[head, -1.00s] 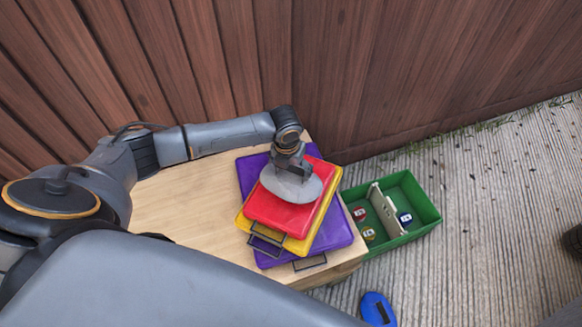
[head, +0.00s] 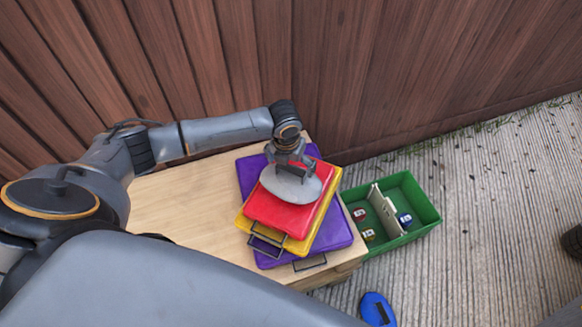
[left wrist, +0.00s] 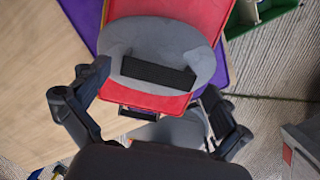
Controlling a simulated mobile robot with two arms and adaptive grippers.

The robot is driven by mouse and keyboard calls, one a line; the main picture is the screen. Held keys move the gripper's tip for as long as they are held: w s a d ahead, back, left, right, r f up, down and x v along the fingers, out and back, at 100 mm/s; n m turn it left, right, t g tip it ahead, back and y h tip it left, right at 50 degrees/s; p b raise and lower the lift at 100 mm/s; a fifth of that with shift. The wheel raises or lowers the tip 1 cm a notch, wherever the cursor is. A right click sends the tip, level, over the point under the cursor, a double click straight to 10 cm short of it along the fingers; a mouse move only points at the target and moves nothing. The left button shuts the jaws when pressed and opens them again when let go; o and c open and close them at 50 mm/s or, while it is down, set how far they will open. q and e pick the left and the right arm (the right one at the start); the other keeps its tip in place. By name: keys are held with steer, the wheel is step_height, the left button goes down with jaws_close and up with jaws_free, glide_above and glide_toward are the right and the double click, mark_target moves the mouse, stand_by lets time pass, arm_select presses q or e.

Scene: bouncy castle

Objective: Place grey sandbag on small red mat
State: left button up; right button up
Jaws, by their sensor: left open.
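The grey sandbag (head: 290,187) lies on the small red mat (head: 283,215), on top of the stack. In the left wrist view the sandbag (left wrist: 150,42) has a dark strap across it, and the red mat (left wrist: 205,12) shows around it. My left gripper (head: 291,170) is right over the sandbag, and its fingers are spread open. In the left wrist view the open fingers of my left gripper (left wrist: 156,82) stand wide to either side of the strap, not clasping it. Part of the sandbag is hidden by the gripper in the head view. My right gripper is not in view.
Under the red mat lie a yellow mat (head: 299,245) and a larger purple mat (head: 337,236), on a wooden box (head: 180,205). A green crate (head: 417,222) with small items stands to the right. A blue object (head: 376,309) lies on the floor. A wooden fence (head: 420,70) is behind.

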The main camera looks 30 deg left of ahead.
mark_target(288, 181)
arm_select(q)
step_height(288, 181, up, 10)
steer(key=s, duration=0.1)
steer(key=shift+s+p, duration=0.25)
steer(key=shift+p, duration=0.15)
steer(key=shift+s+f, duration=0.1)
